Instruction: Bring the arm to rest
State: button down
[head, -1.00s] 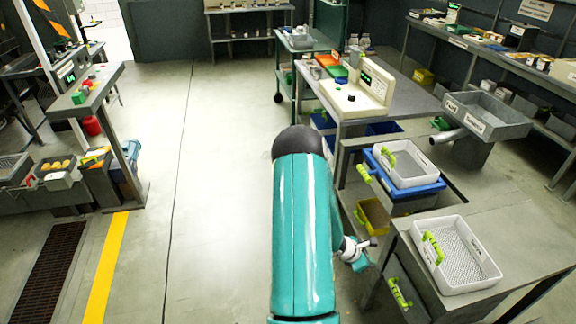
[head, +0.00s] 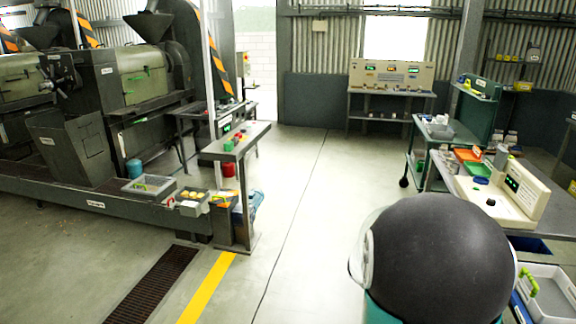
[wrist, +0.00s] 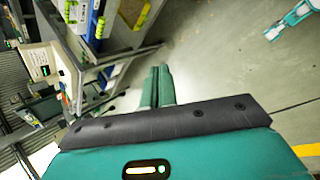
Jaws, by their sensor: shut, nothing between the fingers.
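My gripper (wrist: 158,86) shows in the wrist view, its two teal fingers side by side and shut with nothing between them. It is over open grey floor, with the benches to its left in that view. In the head view, the black joint and a bit of the teal shell of my arm (head: 440,260) fill the lower right. My gripper is not visible there.
A workbench with a cream console (head: 505,195) stands right of my arm, with a white tray (head: 550,292) below it. Screw expellers (head: 135,80) stand at left behind a long base. Open floor (head: 310,200) runs down the middle, beside a yellow line (head: 207,288).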

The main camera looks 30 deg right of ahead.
jog(key=w+a+r+m+t+y, duration=0.1)
jog(key=a+r+t, duration=0.1)
jog(key=a+r, duration=0.5)
jog(key=w+a+r+m+t+y, duration=0.1)
jog(key=w+a+r+t+y, duration=0.15)
jog(key=a, duration=0.85)
jog(key=s+a+r+t+y, duration=0.1)
jog(key=s+a+r+y, duration=0.1)
jog(key=a, duration=0.6)
jog(key=s+a+r+t+y, duration=0.1)
jog(key=s+a+r+t, duration=0.1)
jog(key=a+r, duration=0.3)
jog(key=s+a, duration=0.1)
jog(key=a, duration=0.3)
jog(key=shift+r+y, duration=0.15)
jog(key=shift+y, duration=0.2)
jog(key=shift+s+a, duration=0.1)
jog(key=shift+s, duration=0.05)
